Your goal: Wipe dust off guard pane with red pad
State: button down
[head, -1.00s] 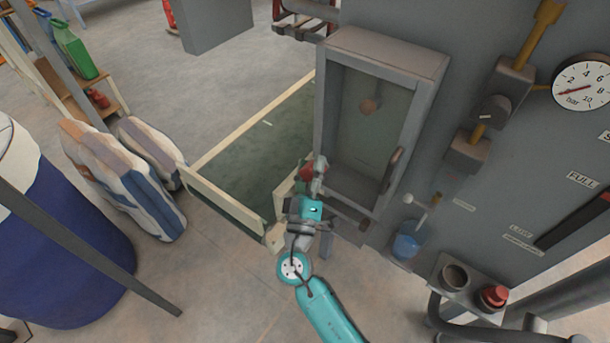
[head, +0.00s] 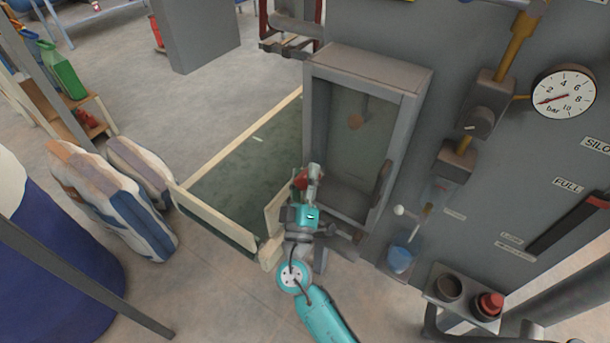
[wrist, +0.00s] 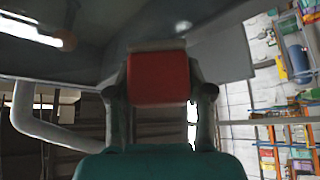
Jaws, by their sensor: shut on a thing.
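My gripper (head: 309,182) is shut on a red pad (head: 300,179) in the head view. The wrist view shows the red pad (wrist: 158,78) held between both fingers, its far edge close to a grey surface; contact cannot be told. The guard pane (head: 352,135) is a see-through panel in a grey frame on the machine. My gripper is at the lower left of this frame, by its left upright.
A dark handle (head: 380,190) stands out at the frame's right side. A green floor panel with a pale wooden border (head: 212,216) lies left of my gripper. Striped sacks (head: 110,200) lean farther left. A blue cup (head: 400,259) hangs on the machine at right.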

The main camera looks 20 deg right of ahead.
aim_at(325, 163)
jog(key=shift+w+d, duration=0.45)
jog(key=shift+d, duration=0.2)
jog(key=shift+s, duration=0.1)
dwell(0.3)
jog(key=s+d, duration=0.2)
jog(key=s, duration=0.1)
jog(key=shift+d, duration=0.15)
jog(key=shift+w, duration=0.1)
dwell(0.3)
jog(key=shift+w+a, duration=0.55)
jog(key=shift+w, duration=0.25)
jog(key=shift+w+a, duration=0.55)
jog(key=shift+w, duration=0.25)
jog(key=shift+s+a+f, duration=0.1)
jog(key=shift+s+a, duration=0.15)
jog(key=shift+a, duration=0.2)
jog(key=shift+s+a, duration=0.2)
jog(key=shift+a, duration=0.25)
jog(key=shift+s+a, duration=1.35)
jog(key=shift+a, duration=0.15)
